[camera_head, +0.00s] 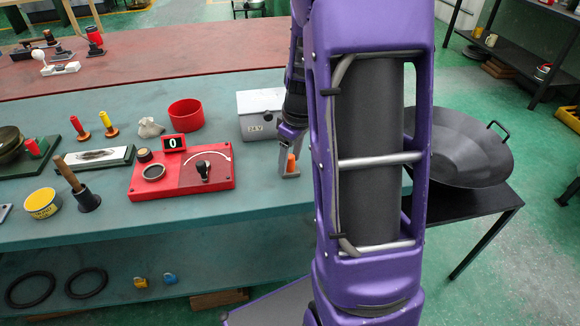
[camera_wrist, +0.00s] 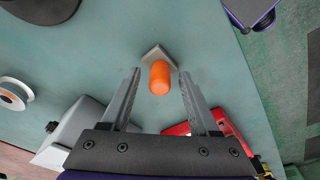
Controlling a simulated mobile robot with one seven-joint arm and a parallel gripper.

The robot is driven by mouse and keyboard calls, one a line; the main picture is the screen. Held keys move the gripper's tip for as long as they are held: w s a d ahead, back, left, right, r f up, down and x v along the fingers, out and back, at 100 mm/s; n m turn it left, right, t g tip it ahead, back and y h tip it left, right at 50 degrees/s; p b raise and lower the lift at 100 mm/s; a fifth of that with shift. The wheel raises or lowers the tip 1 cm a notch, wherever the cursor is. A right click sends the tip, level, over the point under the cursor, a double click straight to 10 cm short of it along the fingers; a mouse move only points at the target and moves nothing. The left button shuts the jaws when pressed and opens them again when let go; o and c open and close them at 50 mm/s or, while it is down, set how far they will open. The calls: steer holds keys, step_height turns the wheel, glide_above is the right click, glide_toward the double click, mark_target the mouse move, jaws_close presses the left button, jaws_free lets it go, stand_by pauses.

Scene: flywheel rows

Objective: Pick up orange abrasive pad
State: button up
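The orange abrasive pad (camera_wrist: 159,78) stands on the teal bench top, an orange rounded handle on a grey square base. In the wrist view it lies between and just beyond the two fingertips of my gripper (camera_wrist: 157,73). The fingers are wide apart, with a gap on each side of the handle. In the head view the pad (camera_head: 291,166) is near the right end of the bench, beside my purple arm. My gripper (camera_head: 288,152) is right above or beside it there, and my arm hides part of it.
A grey box marked 24 V (camera_head: 257,112) stands behind the pad. A red panel with a dial (camera_head: 182,181) is to its left, with a red cylinder (camera_head: 186,115) behind. A dark wok (camera_head: 455,145) rests on a black stand at the right. Bench around the pad is clear.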

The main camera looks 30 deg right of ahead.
mark_target(291, 156)
jaws_close()
step_height(291, 156, up, 10)
steer(key=shift+r+p, duration=0.1)
steer(key=shift+p, duration=0.75)
steer(key=shift+c, duration=2.4)
jaws_free()
jaws_close()
steer(key=shift+d, duration=0.1)
